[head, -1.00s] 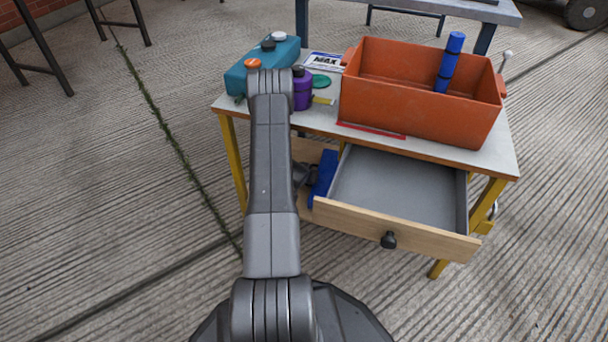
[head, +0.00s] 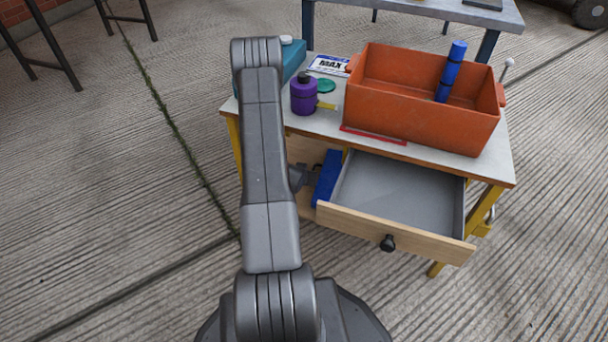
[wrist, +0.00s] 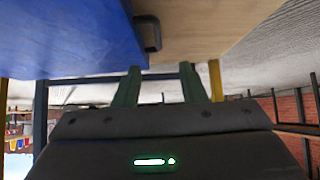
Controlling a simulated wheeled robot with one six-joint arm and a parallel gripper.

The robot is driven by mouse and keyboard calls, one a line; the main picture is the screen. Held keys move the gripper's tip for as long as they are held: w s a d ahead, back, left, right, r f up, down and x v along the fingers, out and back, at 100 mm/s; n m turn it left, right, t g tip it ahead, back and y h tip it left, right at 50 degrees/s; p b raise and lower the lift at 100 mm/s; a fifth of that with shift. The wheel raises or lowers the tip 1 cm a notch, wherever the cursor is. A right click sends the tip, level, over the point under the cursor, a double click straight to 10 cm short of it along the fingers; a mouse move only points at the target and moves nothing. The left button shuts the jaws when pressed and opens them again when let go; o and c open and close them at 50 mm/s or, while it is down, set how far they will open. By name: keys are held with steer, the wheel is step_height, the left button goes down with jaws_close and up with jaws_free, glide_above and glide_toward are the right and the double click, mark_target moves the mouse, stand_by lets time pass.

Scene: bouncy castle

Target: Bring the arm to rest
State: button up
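My gripper (wrist: 160,76) shows in the wrist view with its two greenish fingers apart and nothing between them. A large blue surface (wrist: 60,40) fills the upper left of that view, close to the gripper, with a dark handle-like piece (wrist: 149,33) at its edge. In the head view my arm (head: 265,150) rises in front of the workbench (head: 490,160) and bends over at the top. The fingers are hidden there; a dark part shows between the arm and a blue object (head: 327,178) beside the open drawer (head: 395,195).
An orange crate (head: 415,115) holding a blue cylinder (head: 451,70) stands on the workbench. A purple bottle (head: 303,97) and a teal case (head: 292,62) are close to my arm. The drawer sticks out at the front, with a black knob (head: 388,242).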

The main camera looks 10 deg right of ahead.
steer(key=shift+f, duration=0.1)
stand_by(0.3)
steer(key=b+x, duration=0.4)
steer(key=x, duration=0.9)
steer(key=shift+w+d+f, duration=0.1)
steer(key=shift+w+f, duration=0.1)
steer(key=shift+r, duration=0.1)
